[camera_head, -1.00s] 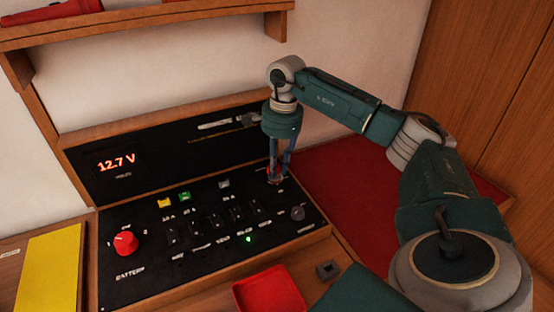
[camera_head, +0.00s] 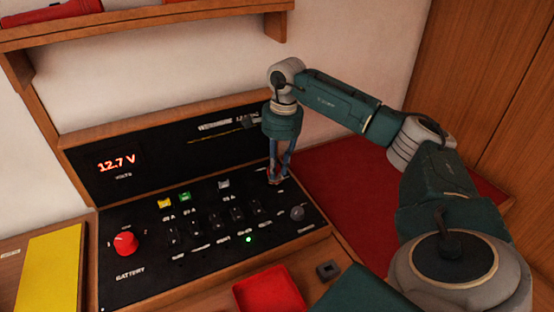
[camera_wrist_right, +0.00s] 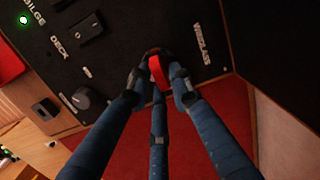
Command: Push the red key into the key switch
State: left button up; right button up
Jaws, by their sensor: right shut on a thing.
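My right gripper (camera_head: 276,177) is at the right end of the black switch panel, its blue fingers pointing down at the panel face. In the right wrist view its fingertips (camera_wrist_right: 159,80) are shut on the red key (camera_wrist_right: 157,68), which shows as a red strip between them. The key is at the panel face, close to the white "windlass" label (camera_wrist_right: 201,44). The key switch is hidden behind the key and fingertips, so I cannot tell how deep the key sits. My left gripper is not in view.
The black panel (camera_head: 140,262) carries a red battery knob (camera_head: 125,243), several rocker switches, a grey knob (camera_head: 297,213) and a lit green lamp (camera_head: 249,239). A red tray (camera_head: 270,290) and a small grey block (camera_head: 328,270) lie in front. A wooden shelf (camera_head: 180,12) is above.

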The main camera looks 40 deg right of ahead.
jog(key=shift+f, duration=0.3)
jog(key=o, duration=1)
jog(key=shift+r, duration=0.1)
jog(key=r, duration=1.1)
jog(key=shift+s+d+r, duration=0.35)
jog(key=shift+s+r, duration=0.05)
